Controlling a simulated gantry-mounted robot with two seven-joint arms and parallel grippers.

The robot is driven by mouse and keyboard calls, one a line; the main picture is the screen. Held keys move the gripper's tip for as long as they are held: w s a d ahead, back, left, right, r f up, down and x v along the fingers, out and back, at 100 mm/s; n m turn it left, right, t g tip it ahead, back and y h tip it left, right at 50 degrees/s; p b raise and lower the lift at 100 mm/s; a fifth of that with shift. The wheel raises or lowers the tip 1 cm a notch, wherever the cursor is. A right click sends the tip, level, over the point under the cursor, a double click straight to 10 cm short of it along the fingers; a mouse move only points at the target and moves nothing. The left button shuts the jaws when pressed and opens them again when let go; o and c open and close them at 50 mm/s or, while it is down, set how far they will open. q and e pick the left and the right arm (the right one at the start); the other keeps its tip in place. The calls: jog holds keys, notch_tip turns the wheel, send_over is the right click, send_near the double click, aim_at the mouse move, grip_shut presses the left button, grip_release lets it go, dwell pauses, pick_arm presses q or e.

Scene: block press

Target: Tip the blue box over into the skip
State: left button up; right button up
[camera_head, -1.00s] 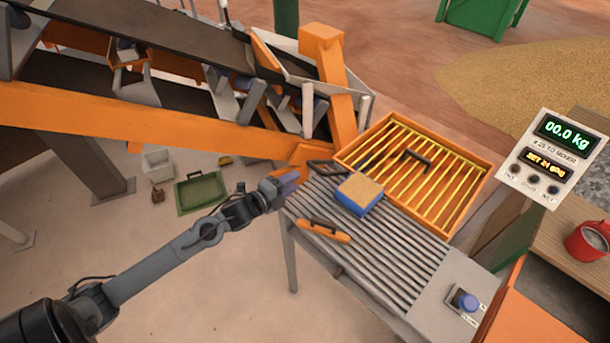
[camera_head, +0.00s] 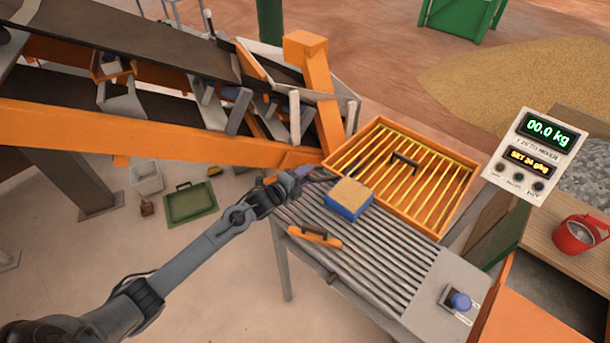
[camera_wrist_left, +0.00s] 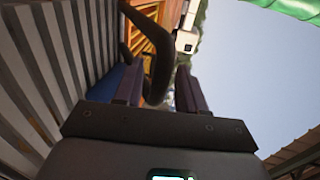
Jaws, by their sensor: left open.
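The blue box (camera_head: 347,206) sits upright on the slatted table, with a flat tan top. Its blue side also shows in the left wrist view (camera_wrist_left: 106,84). An orange tray with yellow bars (camera_head: 455,157) lies just behind it; I cannot tell if this is the skip. My left gripper (camera_head: 301,173) is open at the table's back left corner, left of the box. In the left wrist view, a dark curved handle (camera_wrist_left: 160,55) rises between and beyond my open fingers (camera_wrist_left: 158,90); contact is unclear. My right gripper is out of view.
The slatted table (camera_head: 385,262) carries an orange-handled tool (camera_head: 314,236) and a blue button (camera_head: 459,301). A black handle (camera_head: 405,161) lies on the yellow bars. A conveyor frame (camera_head: 160,135) stands behind my left arm. A weight display (camera_head: 533,155) and red bucket (camera_head: 574,235) are right.

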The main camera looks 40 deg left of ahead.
pick_arm(q)
jog(key=shift+w, duration=0.15)
grip_shut()
dwell(0.4)
